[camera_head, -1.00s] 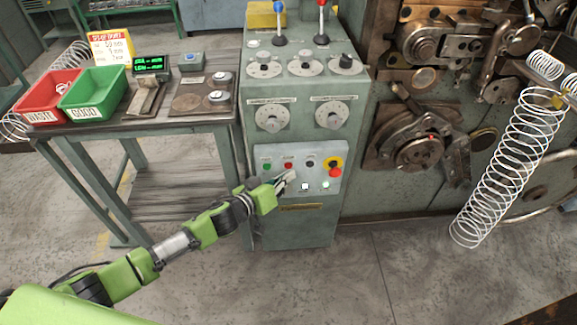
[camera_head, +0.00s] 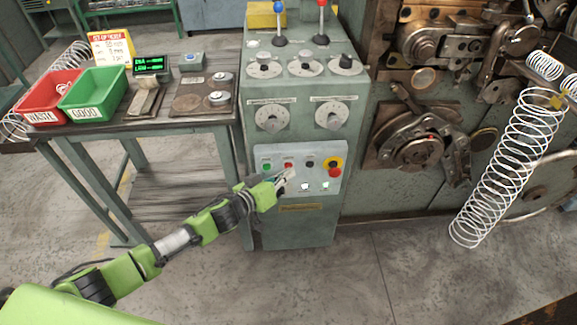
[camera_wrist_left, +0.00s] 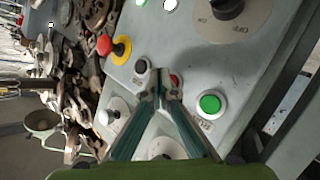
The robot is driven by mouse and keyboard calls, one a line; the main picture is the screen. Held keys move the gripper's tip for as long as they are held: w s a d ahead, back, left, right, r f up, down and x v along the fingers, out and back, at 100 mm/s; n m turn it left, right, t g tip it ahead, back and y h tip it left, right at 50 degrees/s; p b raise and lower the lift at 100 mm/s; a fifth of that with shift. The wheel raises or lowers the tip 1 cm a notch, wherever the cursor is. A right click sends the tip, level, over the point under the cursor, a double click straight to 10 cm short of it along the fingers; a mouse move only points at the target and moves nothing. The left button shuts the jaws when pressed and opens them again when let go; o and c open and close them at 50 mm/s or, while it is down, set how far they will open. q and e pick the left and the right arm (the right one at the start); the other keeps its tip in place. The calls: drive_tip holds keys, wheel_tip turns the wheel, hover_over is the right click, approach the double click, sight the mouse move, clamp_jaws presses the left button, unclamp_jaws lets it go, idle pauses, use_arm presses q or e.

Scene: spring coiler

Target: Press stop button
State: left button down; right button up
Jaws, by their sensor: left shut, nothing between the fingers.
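The control panel (camera_head: 262,186) is on the front of the grey-green cabinet. A small red button (camera_head: 288,162) sits in its upper row, between a green button (camera_head: 267,166) and a black one (camera_head: 310,162). My left gripper (camera_head: 290,174) is shut and empty, with its tips just below the red button. In the left wrist view my fingertips (camera_wrist_left: 162,88) partly hide the red button (camera_wrist_left: 176,80); I cannot tell whether they touch it. The green button (camera_wrist_left: 209,104) shows clearly to the right there. My right gripper is not in view.
Dials (camera_head: 271,118) and levers are higher on the cabinet. A table with a red bin (camera_head: 40,103) and green bin (camera_head: 92,92) stands left.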

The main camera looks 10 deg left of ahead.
use_arm(q)
drive_tip(key=shift+w+a, duration=0.15)
drive_tip(key=shift+w, duration=0.25)
idle(0.6)
drive_tip(key=shift+s, duration=0.1)
drive_tip(key=shift+s+d+p, duration=0.25)
drive_tip(key=shift+s+p, duration=0.15)
drive_tip(key=shift+s, duration=0.3)
drive_tip(key=s+p, duration=0.1)
drive_tip(key=s, duration=0.1)
drive_tip(key=s+d, duration=0.1)
drive_tip(key=s, duration=0.1)
drive_tip(key=shift+s+d+p, duration=0.2)
drive_tip(key=shift+s+p, duration=0.2)
idle(0.6)
